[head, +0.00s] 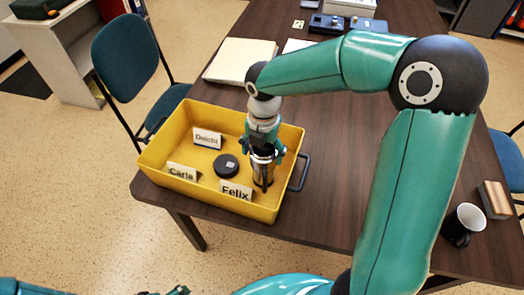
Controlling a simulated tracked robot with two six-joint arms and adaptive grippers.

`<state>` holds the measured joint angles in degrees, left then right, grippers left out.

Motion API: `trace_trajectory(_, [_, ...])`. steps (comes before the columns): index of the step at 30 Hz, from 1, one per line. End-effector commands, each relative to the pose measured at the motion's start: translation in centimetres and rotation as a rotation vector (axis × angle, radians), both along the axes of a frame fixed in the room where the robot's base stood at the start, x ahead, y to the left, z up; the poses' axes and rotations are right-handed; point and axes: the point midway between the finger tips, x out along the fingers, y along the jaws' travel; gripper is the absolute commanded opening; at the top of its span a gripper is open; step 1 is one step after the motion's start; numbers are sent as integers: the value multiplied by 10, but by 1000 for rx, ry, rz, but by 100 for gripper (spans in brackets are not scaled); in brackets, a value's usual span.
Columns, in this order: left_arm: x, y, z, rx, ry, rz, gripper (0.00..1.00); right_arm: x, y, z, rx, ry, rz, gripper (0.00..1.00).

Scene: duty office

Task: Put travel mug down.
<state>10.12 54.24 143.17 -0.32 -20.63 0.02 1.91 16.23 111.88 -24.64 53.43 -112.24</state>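The travel mug (263,171), silver with a dark stripe, is upright inside the yellow crate (163,148), at its right side behind the "Felix" name card (236,191). My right gripper (264,149) reaches down over it from above, with its fingers around the mug's upper part. The gripper seems shut on the mug. Whether the mug's base touches the crate floor cannot be seen. My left gripper (178,291) shows only partly at the bottom edge, away from the crate, and its finger state is unclear.
In the crate are a round black object (226,166) and name cards "Daizu" (207,138) and "Carla" (183,172). The crate stands at the dark table's (335,145) left front corner. A black mug (463,225) and wooden block (494,199) stand right. Papers (240,60) lie behind.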

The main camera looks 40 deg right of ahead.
Motion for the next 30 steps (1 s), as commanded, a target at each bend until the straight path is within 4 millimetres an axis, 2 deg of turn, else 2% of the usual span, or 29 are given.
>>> trace_trajectory(11, [0,0,1,0,0,0,100,0,0,1,0,0,0,95])
trace_trajectory(16, [0,0,2,0,0,0,100,0,0,12,-1,-2,-1,95])
trace_trajectory(20, [0,0,4,0,0,0,100,1,0,32,-1,-6,-1,95])
trace_trajectory(30, [0,0,9,0,0,0,100,0,-1,99,0,-4,-1,95])
